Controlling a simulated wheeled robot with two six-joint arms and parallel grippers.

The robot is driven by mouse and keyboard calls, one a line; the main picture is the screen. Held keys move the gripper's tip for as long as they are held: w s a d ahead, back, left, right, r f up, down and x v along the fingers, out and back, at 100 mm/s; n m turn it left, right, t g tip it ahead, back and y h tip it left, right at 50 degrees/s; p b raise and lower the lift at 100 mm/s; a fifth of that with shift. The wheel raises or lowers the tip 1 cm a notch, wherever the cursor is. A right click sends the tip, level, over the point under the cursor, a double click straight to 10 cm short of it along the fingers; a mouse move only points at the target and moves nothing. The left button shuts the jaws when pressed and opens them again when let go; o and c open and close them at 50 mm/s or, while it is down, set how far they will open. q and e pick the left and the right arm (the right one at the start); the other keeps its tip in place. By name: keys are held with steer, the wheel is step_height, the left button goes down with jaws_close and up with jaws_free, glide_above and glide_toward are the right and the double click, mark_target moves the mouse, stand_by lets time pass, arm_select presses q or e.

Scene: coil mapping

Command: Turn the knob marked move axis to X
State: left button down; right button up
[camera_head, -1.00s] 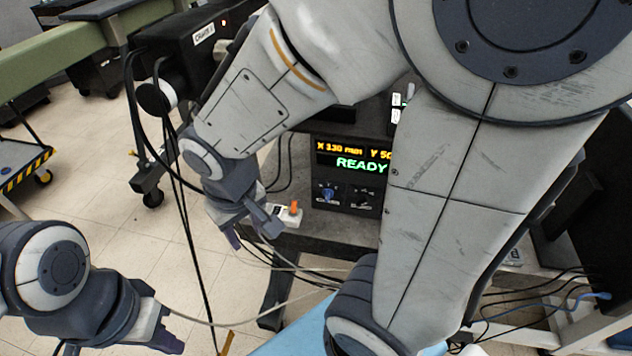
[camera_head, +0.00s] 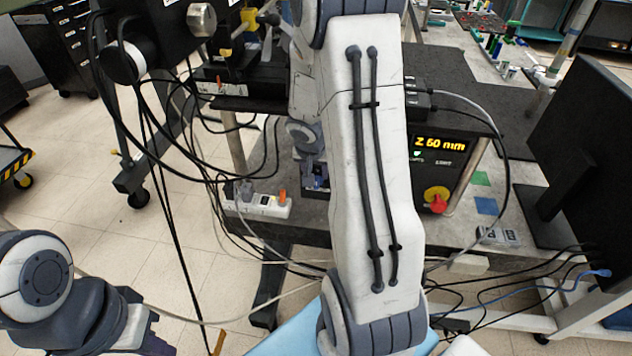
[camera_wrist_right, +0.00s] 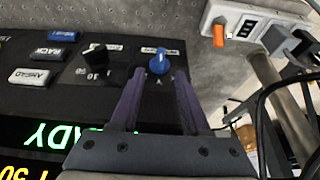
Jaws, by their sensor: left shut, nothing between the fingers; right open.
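A blue knob (camera_wrist_right: 160,63) stands on the black control panel in the right wrist view, which shows the panel upside down. Its small label is too blurred to read; a letter that looks like Y sits by it. My right gripper (camera_wrist_right: 161,76) is open, its two purple fingers pointing at the blue knob, one tip to each side of it in the picture. I cannot tell whether they touch it. In the head view, my right arm hides the knob and most of the right gripper. My left gripper (camera_head: 155,346) is shut and empty at the bottom left, partly cut off.
A black knob (camera_wrist_right: 95,56) and several push buttons sit beside the blue knob. A power strip (camera_head: 262,207) with an orange plug lies on the table left of my arm. A red stop button (camera_head: 437,204) and hanging cables are nearby.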

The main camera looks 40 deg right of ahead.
mark_target(316, 179)
steer(key=shift+b+x, duration=0.55)
steer(key=shift+x, duration=1.35)
jaws_close()
steer(key=g+h+b, duration=0.2)
steer(key=b, duration=0.1)
steer(key=w+a+n+g+h+b, duration=0.1)
steer(key=g+h+b, duration=0.1)
steer(key=b, duration=0.1)
steer(key=f+n+g+h+b, duration=0.1)
steer(key=g+b, duration=0.1)
steer(key=b, duration=0.1)
steer(key=shift+w+a+h, duration=0.25)
steer(key=shift+w+h, duration=0.05)
steer(key=shift+h, duration=0.1)
